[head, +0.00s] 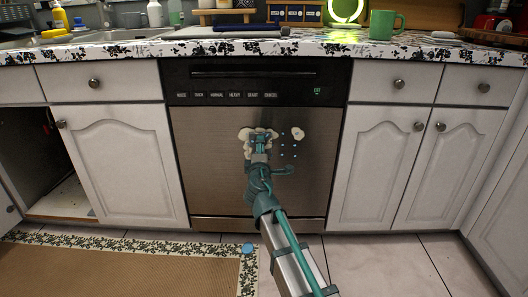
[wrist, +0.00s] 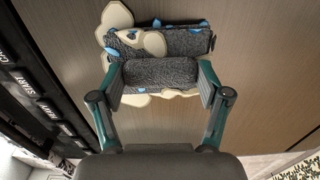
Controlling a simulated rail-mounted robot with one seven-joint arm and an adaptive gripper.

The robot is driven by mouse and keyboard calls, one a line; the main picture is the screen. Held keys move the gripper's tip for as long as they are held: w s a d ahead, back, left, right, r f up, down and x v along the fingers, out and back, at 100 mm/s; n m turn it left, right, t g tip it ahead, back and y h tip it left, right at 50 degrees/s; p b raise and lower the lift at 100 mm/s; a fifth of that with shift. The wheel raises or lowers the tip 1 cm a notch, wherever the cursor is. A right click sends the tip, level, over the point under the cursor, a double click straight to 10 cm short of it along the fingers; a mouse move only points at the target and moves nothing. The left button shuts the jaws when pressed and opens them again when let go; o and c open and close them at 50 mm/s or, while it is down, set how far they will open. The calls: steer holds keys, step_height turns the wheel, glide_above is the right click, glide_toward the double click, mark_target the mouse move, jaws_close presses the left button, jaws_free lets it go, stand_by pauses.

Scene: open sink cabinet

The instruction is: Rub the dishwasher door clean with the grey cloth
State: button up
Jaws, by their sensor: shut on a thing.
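The dishwasher door (head: 210,180) is brushed steel, shut, below a black control panel. Cream blotches (head: 299,133) and several small blue dots (head: 284,147) mark its upper right part. My gripper (head: 261,146) is in front of the door, over the larger cream patch, which shows around it. In the wrist view my gripper (wrist: 158,82) is shut on the grey cloth (wrist: 160,72), which is bunched between the fingers and spreads beyond them against the door. Cream patches (wrist: 115,20) and blue bits (wrist: 145,22) show around and over the cloth. Part of the patch behind it is hidden.
White cabinets (head: 115,150) flank the dishwasher; the one at far left is open. The patterned counter edge (head: 200,50) overhangs the door top. A green mug (head: 382,25) and other items stand on the counter. A brown mat (head: 120,270) lies on the floor.

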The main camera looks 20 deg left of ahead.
mark_target(251, 147)
steer(key=shift+s+a, duration=0.2)
steer(key=shift+a, duration=0.65)
steer(key=shift+s+a, duration=0.2)
steer(key=shift+a, duration=0.6)
steer(key=shift+a, duration=0.1)
steer(key=shift+s+a, duration=0.1)
steer(key=shift+a, duration=0.6)
steer(key=shift+s, duration=0.1)
steer(key=shift+a+r, duration=0.1)
